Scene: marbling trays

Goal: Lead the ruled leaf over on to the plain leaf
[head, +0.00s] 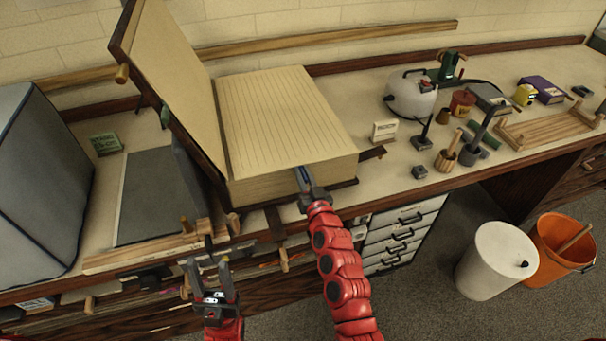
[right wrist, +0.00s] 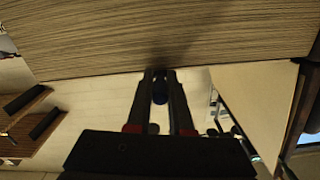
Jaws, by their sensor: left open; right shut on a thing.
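A thick book lies open on the bench. The ruled leaf (head: 275,115), cream with fine lines, lies on top of its page block (head: 290,180). The plain leaf (head: 170,75), unlined cream, faces it on the left, against the raised, leaning cover. My right gripper (head: 302,178) is at the near edge of the ruled leaf and shut on it; the pinched edge is mostly hidden. In the right wrist view the gripper (right wrist: 160,82) meets the edge of a striped surface, with the fingers close together. My left gripper (head: 212,265) is open and empty in front of the bench edge, left of the book.
A dark flat panel (head: 158,195) and a wooden strip (head: 140,256) lie left of the book. A large grey box (head: 40,180) stands at the far left. Bins stand on the floor.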

